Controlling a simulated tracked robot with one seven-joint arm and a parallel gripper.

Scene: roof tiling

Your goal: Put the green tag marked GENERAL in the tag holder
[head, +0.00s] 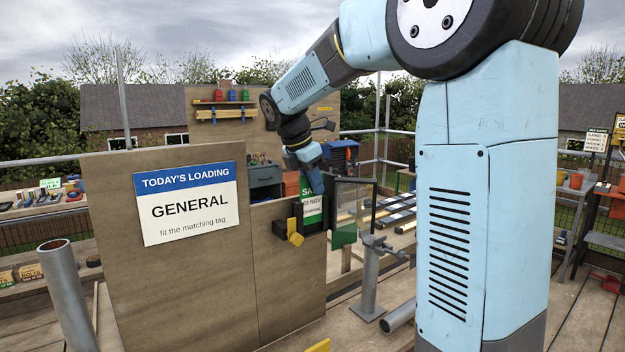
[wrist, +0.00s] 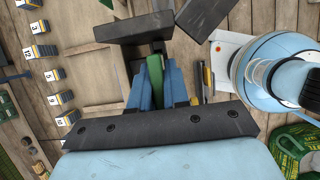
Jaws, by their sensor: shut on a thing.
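My gripper (head: 309,166) is shut on a green tag (head: 312,190) with a white band, and points down. The letters "SA" and "03 NOV" show on the tag; I cannot read GENERAL on it. In the wrist view the tag's green edge (wrist: 155,72) stands between my blue fingers (wrist: 156,90). A black holder (head: 287,229) with a yellow knob (head: 295,239) is at the board's right edge, overlapping the tag's lower part. I cannot tell whether the tag is inside it. A dark frame (head: 368,204) stands open just right of it, with green (head: 343,236) at its lower left.
The board carries a sign (head: 188,193) reading TODAY'S LOADING, GENERAL. A grey post with a clamp (head: 371,275) stands right of the holder. Black blocks (wrist: 133,27) lie beyond my fingertips in the wrist view. Numbered blocks (wrist: 52,75) are at its left.

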